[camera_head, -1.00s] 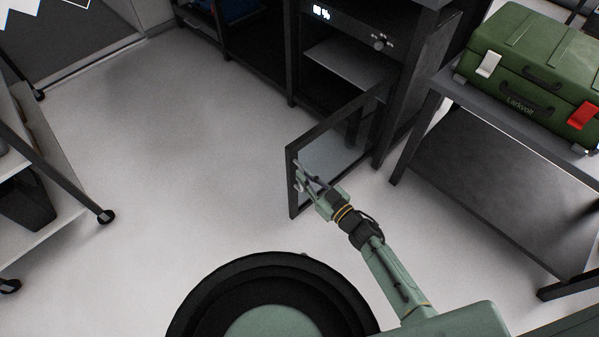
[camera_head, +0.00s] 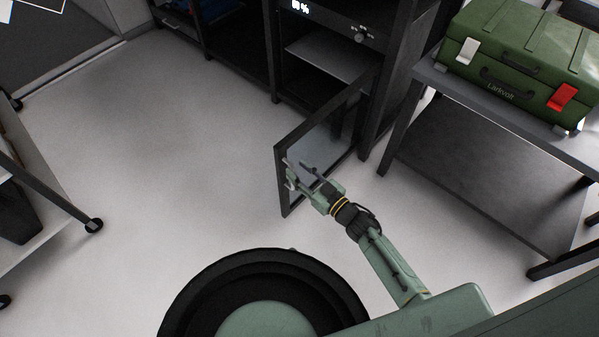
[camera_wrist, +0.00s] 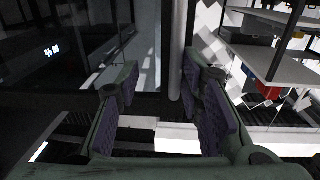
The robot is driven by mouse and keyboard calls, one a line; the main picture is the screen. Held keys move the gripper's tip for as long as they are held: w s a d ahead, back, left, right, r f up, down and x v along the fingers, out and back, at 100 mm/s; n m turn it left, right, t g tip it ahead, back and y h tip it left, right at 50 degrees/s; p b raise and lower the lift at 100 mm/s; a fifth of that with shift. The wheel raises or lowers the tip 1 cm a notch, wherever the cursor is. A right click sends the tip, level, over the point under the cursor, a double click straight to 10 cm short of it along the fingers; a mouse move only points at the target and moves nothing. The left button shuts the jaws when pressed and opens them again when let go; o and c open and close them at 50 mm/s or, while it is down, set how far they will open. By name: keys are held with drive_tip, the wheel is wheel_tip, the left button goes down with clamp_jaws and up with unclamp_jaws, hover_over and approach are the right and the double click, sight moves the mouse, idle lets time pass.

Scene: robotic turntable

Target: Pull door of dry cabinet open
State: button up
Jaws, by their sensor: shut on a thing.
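The dry cabinet (camera_head: 372,125) stands at the back centre, dark-framed, with a lit display. Its glass door (camera_head: 281,188) is swung far out from the cabinet front into the room, in the head view. My gripper (camera_head: 302,168) is at the door's free edge. In the wrist view my gripper (camera_wrist: 160,95) has its purple-padded fingers on either side of the upright door handle (camera_wrist: 176,50), shut on it. The handle shows nearer the right finger there. Its lower part is hard to see, and contact with the left pad is not clear.
A dark table (camera_head: 480,185) bearing a green case (camera_head: 520,62) stands right of the cabinet. A wheeled shelf cart (camera_head: 50,215) is at the left. The floor left of the door is clear. My round base is just below the door.

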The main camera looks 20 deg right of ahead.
drive_tip(key=shift+a, duration=0.25)
idle(0.4)
wheel_tip(320, 180, up, 10)
idle(0.4)
idle(0.4)
